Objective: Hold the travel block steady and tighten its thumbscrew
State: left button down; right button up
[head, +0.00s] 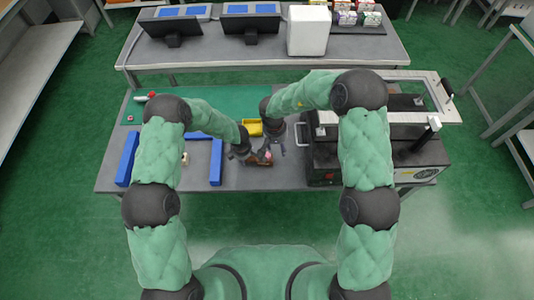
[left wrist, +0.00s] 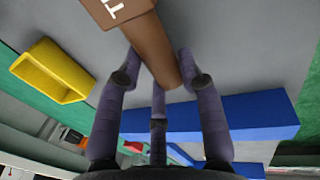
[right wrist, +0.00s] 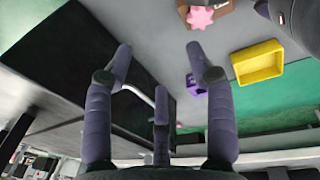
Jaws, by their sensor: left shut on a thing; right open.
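The travel block (head: 258,163) is brown and lies on the grey table below my two grippers in the head view. In the left wrist view the brown block (left wrist: 115,10) has a white mark and a brown bar-like part extending from it. My left gripper (left wrist: 160,76) is shut on that bar, one finger on each side. The thumbscrew (right wrist: 200,17) is a pink star-shaped knob on the block at the top of the right wrist view. My right gripper (right wrist: 160,65) is open and empty, apart from the knob. In the head view both grippers partly hide the block.
A yellow bin (right wrist: 258,62) and a purple object (right wrist: 195,85) are close by. Blue bars (head: 128,158) stand left on the table. A black machine (head: 325,160) with a metal handle stands at the right. A green mat (head: 225,100) covers the table's back.

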aim_at(267, 155)
jog(key=w+a+r+y, duration=0.2)
jog(key=a, duration=0.2)
notch_tip(267, 155, down, 11)
jog(key=shift+s+a+f, duration=0.1)
jog(key=shift+s+f, duration=0.05)
dwell(0.4)
jog(key=shift+c, duration=0.3)
grip_shut()
